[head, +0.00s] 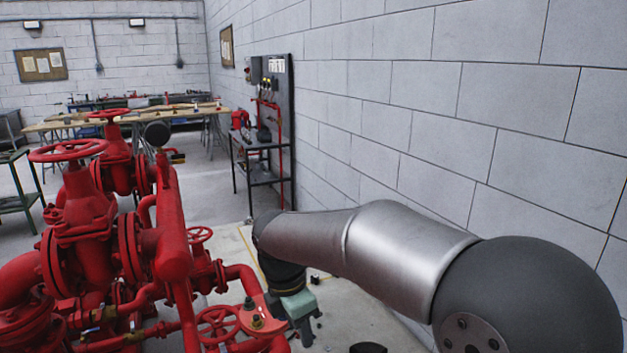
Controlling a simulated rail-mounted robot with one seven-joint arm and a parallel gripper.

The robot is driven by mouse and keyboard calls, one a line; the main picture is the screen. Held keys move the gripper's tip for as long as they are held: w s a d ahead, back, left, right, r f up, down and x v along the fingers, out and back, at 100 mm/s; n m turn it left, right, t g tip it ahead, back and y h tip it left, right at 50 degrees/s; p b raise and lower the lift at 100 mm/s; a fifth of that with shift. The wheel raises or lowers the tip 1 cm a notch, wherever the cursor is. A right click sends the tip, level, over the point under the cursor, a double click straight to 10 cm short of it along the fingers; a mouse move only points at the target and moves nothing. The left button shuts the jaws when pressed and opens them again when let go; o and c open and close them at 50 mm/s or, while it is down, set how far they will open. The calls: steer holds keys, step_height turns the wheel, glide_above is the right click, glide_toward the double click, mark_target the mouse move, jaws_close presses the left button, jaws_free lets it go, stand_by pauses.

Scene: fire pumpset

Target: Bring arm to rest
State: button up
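My arm reaches from the lower right corner leftward across the view, with its wrist bent downward beside the red pumpset (172,235). My gripper (304,332) hangs at the wrist's end, under a grey-green block, just right of the pumpset's red pipe and small handwheel. Its fingers are small and dark, and I cannot tell whether they are open or shut, whether they hold anything, or whether they touch the pipework.
Red handwheels (68,151) top the valves on the left. A grey block wall (420,120) runs along the right. A black table (262,165) with a tool panel (272,100) stands against it. Wooden-topped benches (160,113) stand farther back. Some floor (350,315) is clear between pumpset and wall.

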steer(key=s+d+f+m+y, duration=0.1)
steer(key=s+d+f+m, duration=0.1)
steer(key=s+d+m, duration=0.7)
steer(key=s+d+f+m, duration=0.3)
steer(key=s+d+m, duration=0.5)
steer(key=m, duration=0.7)
steer(key=s, duration=0.2)
steer(key=shift+s+d+f+y, duration=0.3)
steer(key=shift+s+d+y, duration=0.1)
